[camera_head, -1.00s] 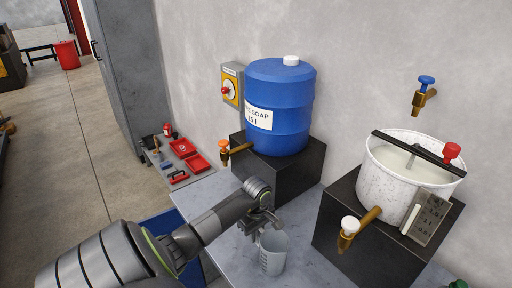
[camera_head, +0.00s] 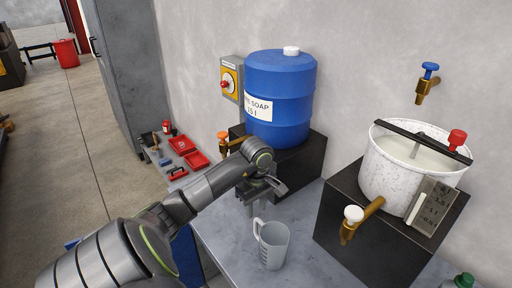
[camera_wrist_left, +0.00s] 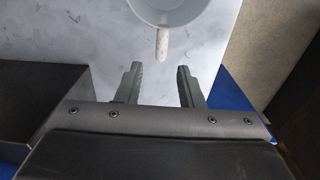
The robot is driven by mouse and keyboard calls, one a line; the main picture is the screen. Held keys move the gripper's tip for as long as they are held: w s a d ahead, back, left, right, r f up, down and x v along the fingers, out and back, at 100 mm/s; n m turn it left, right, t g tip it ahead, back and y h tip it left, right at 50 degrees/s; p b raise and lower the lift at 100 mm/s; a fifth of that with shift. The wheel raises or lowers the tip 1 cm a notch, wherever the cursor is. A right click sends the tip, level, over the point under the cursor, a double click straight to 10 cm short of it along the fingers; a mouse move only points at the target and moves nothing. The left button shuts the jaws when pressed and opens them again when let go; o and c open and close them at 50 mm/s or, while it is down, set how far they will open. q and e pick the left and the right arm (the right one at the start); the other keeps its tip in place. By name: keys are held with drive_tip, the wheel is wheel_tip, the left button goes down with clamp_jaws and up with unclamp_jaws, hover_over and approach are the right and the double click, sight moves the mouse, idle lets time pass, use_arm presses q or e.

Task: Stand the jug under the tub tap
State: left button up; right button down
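The jug (camera_head: 275,247) is a grey, translucent measuring jug. It stands upright on the grey bench, its handle toward my left gripper (camera_head: 266,196). The gripper is open and empty, just behind the jug in the head view. In the left wrist view the jug's handle (camera_wrist_left: 162,44) lies just beyond the gap between the open fingertips (camera_wrist_left: 159,67), apart from them. The white speckled tub (camera_head: 385,172) stands on a black block to the right. Its brass tap (camera_head: 361,219) with a white knob points toward the bench. The jug is left of this tap, not under it. My right gripper is not in view.
A blue soap drum (camera_head: 281,95) with an orange-handled tap (camera_head: 223,146) stands on another black block behind my left arm. A blue-handled wall tap (camera_head: 428,84) is above the tub. A green-capped bottle (camera_head: 462,281) is at bottom right. Bench (camera_head: 312,262) between jug and tub block is clear.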

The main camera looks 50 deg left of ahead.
use_arm(q)
drive_tip(key=shift+o, duration=0.4)
wheel_tip(320, 180, up, 2)
drive_tip(key=shift+r+p, duration=0.15)
drive_tip(key=shift+p, duration=0.15)
drive_tip(key=shift+o, duration=0.3)
drive_tip(key=shift+n, duration=0.9)
wheel_tip(320, 180, up, 5)
drive_tip(key=p, duration=0.4)
drive_tip(key=shift+a+r, duration=0.1)
drive_tip(key=shift+r, duration=0.1)
drive_tip(key=b, duration=0.5)
hover_over(256, 231)
drive_tip(key=f, duration=0.6)
drive_tip(key=shift+w+a, duration=0.15)
drive_tip(key=shift+a, duration=0.1)
wheel_tip(256, 231, down, 5)
drive_tip(key=shift+f+p, duration=0.1)
drive_tip(key=shift+p, duration=0.7)
drive_tip(key=shift+f, duration=0.35)
drive_tip(key=shift+f+p, duration=0.35)
drive_tip(key=shift+p, duration=0.1)
wheel_tip(256, 231, down, 4)
drive_tip(key=shift+f+p, duration=0.1)
drive_tip(key=shift+p, duration=1)
drive_tip(key=shift+f, duration=0.3)
